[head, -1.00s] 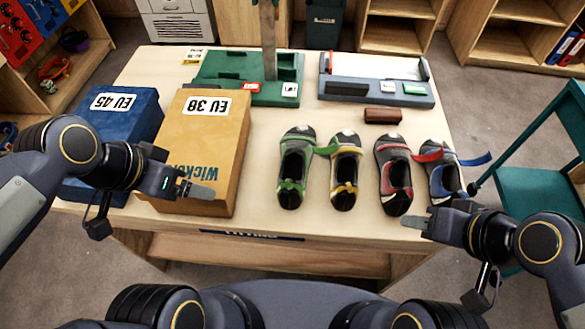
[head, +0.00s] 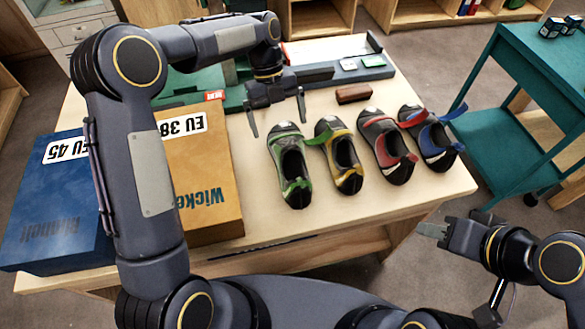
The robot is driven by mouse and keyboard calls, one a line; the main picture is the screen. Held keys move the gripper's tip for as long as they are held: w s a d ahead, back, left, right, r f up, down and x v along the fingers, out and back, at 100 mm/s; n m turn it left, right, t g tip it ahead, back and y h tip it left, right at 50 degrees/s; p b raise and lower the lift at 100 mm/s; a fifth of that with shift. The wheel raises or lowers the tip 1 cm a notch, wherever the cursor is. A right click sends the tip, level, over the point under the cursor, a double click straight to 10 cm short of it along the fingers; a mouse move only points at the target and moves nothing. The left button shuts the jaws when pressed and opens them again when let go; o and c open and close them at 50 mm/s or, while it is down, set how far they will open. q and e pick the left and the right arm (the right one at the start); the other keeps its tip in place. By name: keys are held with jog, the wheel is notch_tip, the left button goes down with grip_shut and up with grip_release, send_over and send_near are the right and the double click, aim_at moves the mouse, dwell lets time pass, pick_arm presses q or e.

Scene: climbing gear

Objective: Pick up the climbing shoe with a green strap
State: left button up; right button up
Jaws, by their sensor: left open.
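The climbing shoe with a green strap (head: 291,172) is the leftmost in a row of shoes on the table. It is dark with green trim, its toe pointing away from me. My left gripper (head: 278,117) is open and empty, pointing down just beyond the toe end of this shoe, with its fingers spread. I cannot tell how high it is above the table. My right gripper (head: 434,230) is off the table's front right edge, away from the shoes. It is seen side-on, so its opening is unclear.
Shoes with yellow (head: 343,160), red (head: 388,150) and blue (head: 433,140) straps stand to the right. A brown block (head: 353,94) lies behind them. An orange box (head: 214,180) and a blue box (head: 55,215) are at left, partly behind my arm. A teal cart (head: 545,85) stands at right.

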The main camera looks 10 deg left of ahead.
aim_at(285, 137)
pick_arm(q)
jog(key=x, duration=0.7)
jog(key=shift+s+d+f+p, duration=0.1)
jog(key=shift+d+f+p, duration=0.25)
jog(key=shift+d, duration=0.15)
jog(key=shift+r, duration=0.1)
jog(key=shift+c, duration=0.4)
jog(key=c, duration=1.1)
